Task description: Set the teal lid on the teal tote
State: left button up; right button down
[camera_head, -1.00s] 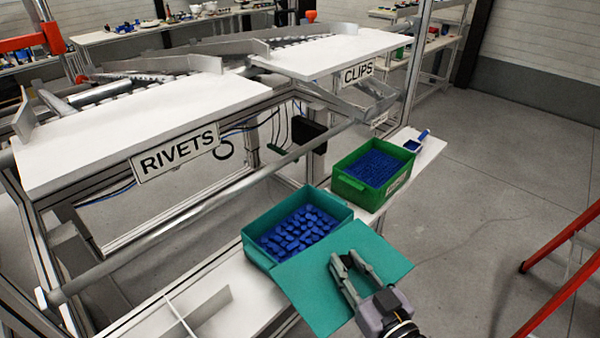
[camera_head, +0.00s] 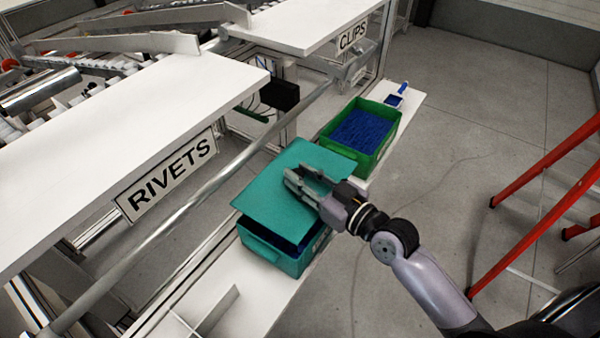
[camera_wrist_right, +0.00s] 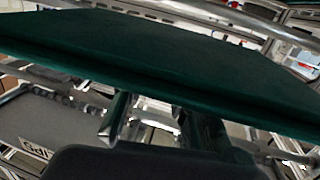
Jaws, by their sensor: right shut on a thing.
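The teal lid (camera_head: 278,180) is a flat panel held by my right gripper (camera_head: 303,187), whose fingers are shut on it near its right side. The lid is over the teal tote (camera_head: 272,254), tilted and shifted towards the back, so the tote's front part with blue pieces shows below its front edge. I cannot tell whether the lid touches the tote's rim. In the right wrist view the lid (camera_wrist_right: 160,60) spans the picture as a dark green sheet beyond the fingers (camera_wrist_right: 160,120). My left gripper is not in view.
A green tote (camera_head: 387,146) of blue pieces stands just behind the teal tote on the white shelf (camera_head: 240,290). A small blue scoop (camera_head: 397,97) lies past it. The rail and RIVETS bench (camera_head: 170,175) are to the left. A red ladder (camera_head: 540,165) stands at the right.

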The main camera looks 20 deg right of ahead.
jog(key=shift+r, duration=0.1)
notch_tip(320, 180, down, 3)
jog(key=shift+w+f+b, duration=0.1)
jog(key=shift+w+b, duration=0.05)
jog(key=shift+b, duration=0.9)
jog(key=shift+f, duration=0.3)
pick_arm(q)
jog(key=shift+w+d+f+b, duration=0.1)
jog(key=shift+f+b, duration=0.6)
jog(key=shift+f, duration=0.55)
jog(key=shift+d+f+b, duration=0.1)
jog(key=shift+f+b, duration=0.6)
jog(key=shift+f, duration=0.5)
pick_arm(e)
jog(key=shift+f, duration=1.55)
jog(key=c, duration=1.2)
grip_release()
